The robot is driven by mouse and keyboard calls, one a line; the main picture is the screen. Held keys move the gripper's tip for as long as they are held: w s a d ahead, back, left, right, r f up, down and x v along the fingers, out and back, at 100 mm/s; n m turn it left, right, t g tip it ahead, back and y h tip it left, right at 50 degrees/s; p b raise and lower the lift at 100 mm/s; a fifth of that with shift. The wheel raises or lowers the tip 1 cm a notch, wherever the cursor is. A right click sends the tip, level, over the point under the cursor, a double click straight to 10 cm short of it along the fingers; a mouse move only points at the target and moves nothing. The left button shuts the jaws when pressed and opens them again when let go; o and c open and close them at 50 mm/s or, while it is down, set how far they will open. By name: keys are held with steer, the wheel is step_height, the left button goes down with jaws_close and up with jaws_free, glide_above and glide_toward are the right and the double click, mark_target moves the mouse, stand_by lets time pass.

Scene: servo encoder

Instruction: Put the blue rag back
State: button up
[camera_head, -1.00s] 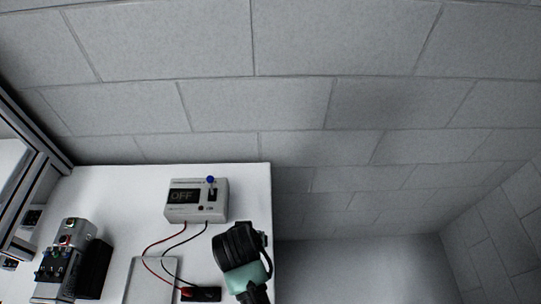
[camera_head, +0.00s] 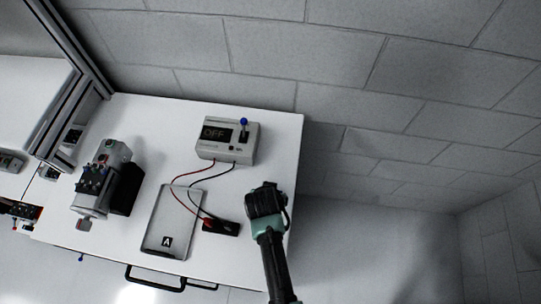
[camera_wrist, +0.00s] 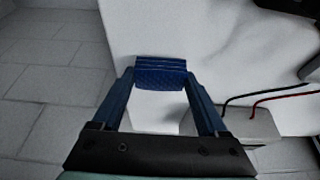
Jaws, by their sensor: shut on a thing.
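The blue rag (camera_wrist: 161,76) shows in the wrist view as a small folded, textured blue piece. It is between the tips of the two blue fingers of my gripper (camera_head: 264,201), which is shut on it. In the head view my gripper is over the right edge of the white table (camera_head: 150,117), to the right of the leads. The rag is hidden there behind the gripper body. In the wrist view a white surface lies beyond the rag; I cannot tell whether the rag touches it.
A box with an OFF display (camera_head: 228,140) stands at the table's back, with red and black leads running to a black piece (camera_head: 221,227). A grey tray (camera_head: 172,222) lies left of it. A motor unit (camera_head: 101,182) stands further left. Floor is clear right of the table.

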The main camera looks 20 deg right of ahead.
steer(key=shift+f, duration=0.2)
steer(key=o, duration=1.1)
steer(key=shift+r, duration=0.1)
